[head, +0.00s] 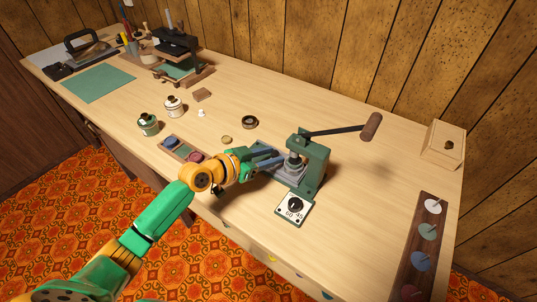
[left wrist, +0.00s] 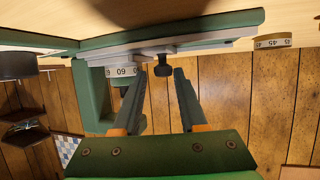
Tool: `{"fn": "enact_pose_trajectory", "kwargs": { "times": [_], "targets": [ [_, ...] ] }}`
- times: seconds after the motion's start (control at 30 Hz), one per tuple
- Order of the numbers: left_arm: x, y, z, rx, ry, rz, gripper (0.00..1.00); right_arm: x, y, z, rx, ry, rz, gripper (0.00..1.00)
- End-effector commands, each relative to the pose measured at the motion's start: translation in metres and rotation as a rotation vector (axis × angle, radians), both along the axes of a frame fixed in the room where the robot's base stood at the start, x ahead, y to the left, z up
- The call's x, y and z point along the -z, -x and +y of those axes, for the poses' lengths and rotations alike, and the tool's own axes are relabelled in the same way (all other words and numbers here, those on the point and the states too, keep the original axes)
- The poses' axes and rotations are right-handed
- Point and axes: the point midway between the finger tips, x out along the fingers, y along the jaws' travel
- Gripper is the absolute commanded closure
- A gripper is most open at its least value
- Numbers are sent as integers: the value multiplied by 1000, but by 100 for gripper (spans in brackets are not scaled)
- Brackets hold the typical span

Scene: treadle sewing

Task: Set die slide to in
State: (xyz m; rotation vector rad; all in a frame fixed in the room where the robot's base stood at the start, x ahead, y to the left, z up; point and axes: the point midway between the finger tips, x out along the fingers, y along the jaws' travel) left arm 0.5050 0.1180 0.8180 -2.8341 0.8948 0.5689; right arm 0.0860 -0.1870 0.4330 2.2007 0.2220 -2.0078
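The green press (head: 316,165) stands near the table's front edge, its grey die slide (head: 289,174) low at its base. In the left wrist view, which looks upside down, the slide shows as a grey bar (left wrist: 205,45) with a dark knob (left wrist: 163,67) on it. My left gripper (head: 277,157) reaches in from the left beside the press. In the left wrist view its fingers (left wrist: 160,73) are apart, with the knob's end between or just beyond the tips; contact cannot be told. My right gripper is not in view.
The press lever ends in a brown handle (head: 371,126) above the table. A dial plate (head: 295,208) lies in front of the press. A wooden box (head: 443,144) and a rack of colored discs (head: 425,245) are to the right. Jars (head: 148,125) and a small tray (head: 173,143) are to the left.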

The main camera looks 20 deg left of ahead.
Motion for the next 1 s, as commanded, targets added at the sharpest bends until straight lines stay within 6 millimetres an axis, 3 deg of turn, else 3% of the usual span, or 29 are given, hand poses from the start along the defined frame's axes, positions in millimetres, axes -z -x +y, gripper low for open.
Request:
{"fn": "enact_pose_trajectory", "kwargs": {
  "times": [0.4,1.0],
  "targets": [
    [-24,50,36,0,-2,2,57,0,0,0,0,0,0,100],
    [-27,53,37,1,0,1,57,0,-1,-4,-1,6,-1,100]
  ]
}}
